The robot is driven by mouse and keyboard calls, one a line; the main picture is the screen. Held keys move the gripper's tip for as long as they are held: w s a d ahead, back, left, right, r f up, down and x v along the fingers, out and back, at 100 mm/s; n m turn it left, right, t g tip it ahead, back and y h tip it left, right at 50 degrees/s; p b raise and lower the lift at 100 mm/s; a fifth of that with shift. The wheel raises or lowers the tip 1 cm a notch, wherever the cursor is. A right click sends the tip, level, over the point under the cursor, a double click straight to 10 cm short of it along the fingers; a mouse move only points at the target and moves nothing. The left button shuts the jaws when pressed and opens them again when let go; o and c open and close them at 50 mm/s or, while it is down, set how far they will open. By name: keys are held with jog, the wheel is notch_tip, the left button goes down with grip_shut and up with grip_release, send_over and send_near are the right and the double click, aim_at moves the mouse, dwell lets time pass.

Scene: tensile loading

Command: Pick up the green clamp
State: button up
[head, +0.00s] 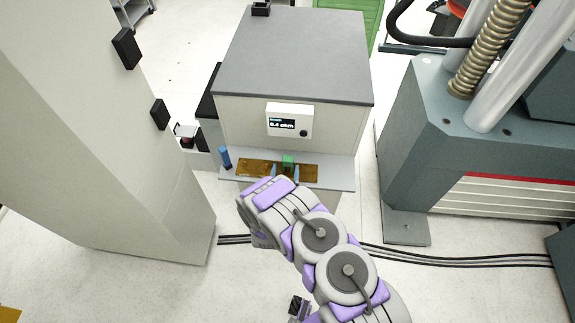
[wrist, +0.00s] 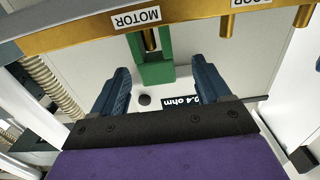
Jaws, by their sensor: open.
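The green clamp (head: 288,159) is at the brass-coloured strip (head: 255,168) on the shelf at the front of the grey-topped cabinet. In the wrist view the green clamp (wrist: 157,73) sits around a brass post under the label MOTOR. My gripper (head: 285,172) is open, with its blue fingers on either side of the clamp. In the wrist view my gripper (wrist: 160,66) shows a gap between each finger and the clamp. The clamp's far side is hidden.
A small meter (head: 289,120) reading 0.4 ohm is on the cabinet front. A blue upright object (head: 225,158) stands at the shelf's left end. Another brass post (wrist: 226,24) is beside the clamp. A large grey machine (head: 450,140) stands right, a pale column (head: 120,150) left.

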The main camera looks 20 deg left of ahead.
aim_at(288, 157)
jog(key=shift+d+r+b+x, duration=0.15)
jog(key=shift+b+x, duration=0.35)
jog(key=shift+x, duration=1.05)
jog(key=shift+d+r+b+x, duration=0.1)
jog(key=shift+b+x, duration=0.35)
jog(key=shift+x, duration=1.15)
jog(key=shift+c, duration=0.4)
jog(key=c, duration=1.1)
